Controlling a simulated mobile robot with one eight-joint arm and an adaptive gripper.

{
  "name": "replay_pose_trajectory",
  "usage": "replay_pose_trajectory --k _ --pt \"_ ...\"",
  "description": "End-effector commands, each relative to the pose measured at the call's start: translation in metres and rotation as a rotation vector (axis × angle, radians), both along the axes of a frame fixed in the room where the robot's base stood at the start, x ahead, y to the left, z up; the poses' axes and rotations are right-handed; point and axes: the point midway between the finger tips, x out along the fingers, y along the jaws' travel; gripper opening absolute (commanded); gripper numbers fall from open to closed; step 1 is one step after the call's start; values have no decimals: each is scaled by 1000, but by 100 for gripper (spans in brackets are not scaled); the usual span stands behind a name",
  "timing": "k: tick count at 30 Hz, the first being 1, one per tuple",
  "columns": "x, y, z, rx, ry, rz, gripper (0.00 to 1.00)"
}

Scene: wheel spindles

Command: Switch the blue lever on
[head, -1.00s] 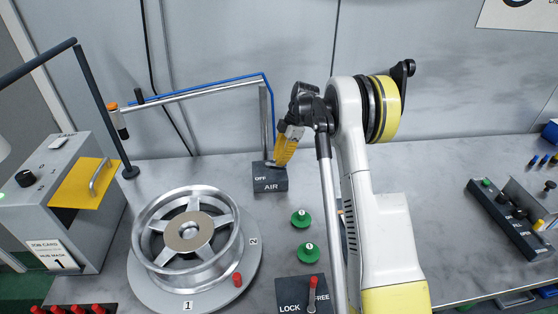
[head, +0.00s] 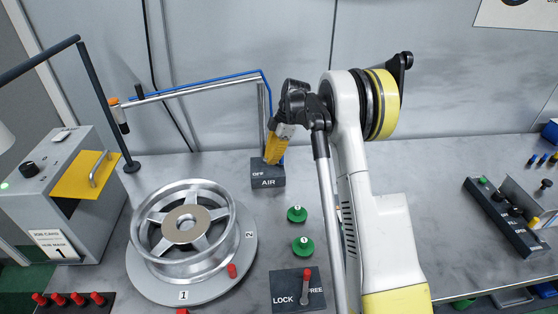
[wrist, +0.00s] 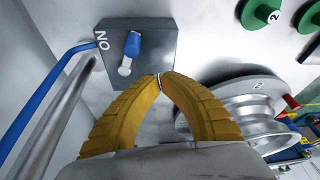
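The blue lever (wrist: 132,45) stands on the dark AIR switch box (wrist: 155,26), with a pale rounded metal part beside its blue handle. The box also shows in the head view (head: 268,181), with OFF on its left side; ON is readable in the wrist view, on the side left of the lever. My gripper (wrist: 160,76) has its two yellow fingers together at the tips, with nothing seen between them. The tips are close to the lever, with a small gap in the wrist view. In the head view my gripper (head: 270,162) hides the lever.
A silver wheel (head: 183,262) sits on a round turntable left of the box. Green knobs (head: 297,214) and a LOCK/FREE lever plate (head: 285,301) lie in front. A metal pipe with a blue hose (head: 205,85) rises behind the box.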

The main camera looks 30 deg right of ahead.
Motion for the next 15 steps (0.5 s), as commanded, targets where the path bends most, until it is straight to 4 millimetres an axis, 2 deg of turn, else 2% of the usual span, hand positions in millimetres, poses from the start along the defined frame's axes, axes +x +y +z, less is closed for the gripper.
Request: replay_pose_trajectory --k 1,6,10,15 --pt "1 -7 18 0 -1 -4 0" --pt "7 -17 53 0 0 -2 0" --pt "10 -23 71 0 0 -2 0" --pt "11 -27 81 1 0 -2 0"
